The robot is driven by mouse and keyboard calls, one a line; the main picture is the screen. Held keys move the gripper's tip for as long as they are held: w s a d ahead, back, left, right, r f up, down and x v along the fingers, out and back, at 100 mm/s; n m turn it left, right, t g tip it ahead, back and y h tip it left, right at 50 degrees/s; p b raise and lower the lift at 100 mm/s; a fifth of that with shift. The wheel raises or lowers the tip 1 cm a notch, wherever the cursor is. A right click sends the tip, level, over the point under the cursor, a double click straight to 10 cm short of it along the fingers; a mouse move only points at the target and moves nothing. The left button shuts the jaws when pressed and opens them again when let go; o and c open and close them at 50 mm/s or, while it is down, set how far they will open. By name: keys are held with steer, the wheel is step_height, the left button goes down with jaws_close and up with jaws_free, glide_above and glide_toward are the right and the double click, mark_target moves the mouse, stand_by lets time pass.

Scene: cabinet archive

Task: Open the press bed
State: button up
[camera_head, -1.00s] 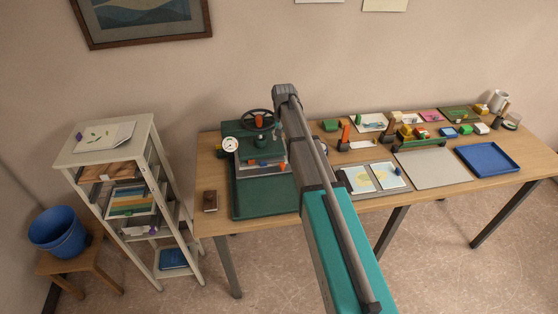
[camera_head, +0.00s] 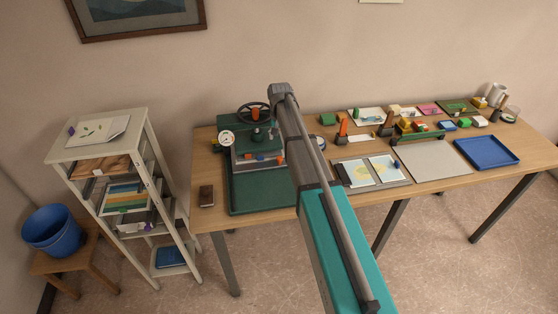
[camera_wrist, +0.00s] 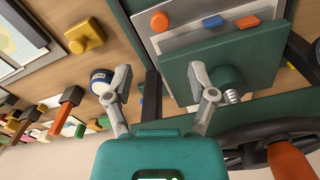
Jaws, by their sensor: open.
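The green press (camera_head: 238,127) stands at the left of the table in the head view, with a dark handwheel (camera_head: 254,111) on top and a round white gauge (camera_head: 226,138) at its left. A pale bed plate (camera_head: 243,168) bearing small orange and blue pieces lies under the press head, above a dark green base (camera_head: 262,197). In the wrist view, my gripper (camera_wrist: 161,82) is open and empty, its fingers spread over the side of the press. The right finger is close to the green pressing plate (camera_wrist: 222,58); contact cannot be told. The handwheel (camera_wrist: 270,140) is at lower right.
A brown block (camera_head: 206,196) lies left of the press. Picture sheets (camera_head: 370,172), a grey board (camera_head: 434,161), a blue tray (camera_head: 487,153) and several small objects fill the table's right. A white shelf (camera_head: 98,151) stands left. A blue-and-white round item (camera_wrist: 102,82) is beside my left finger.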

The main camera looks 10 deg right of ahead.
mark_target(280, 158)
steer(key=shift+f+b, duration=5.15)
steer(key=shift+f, duration=0.25)
jaws_close()
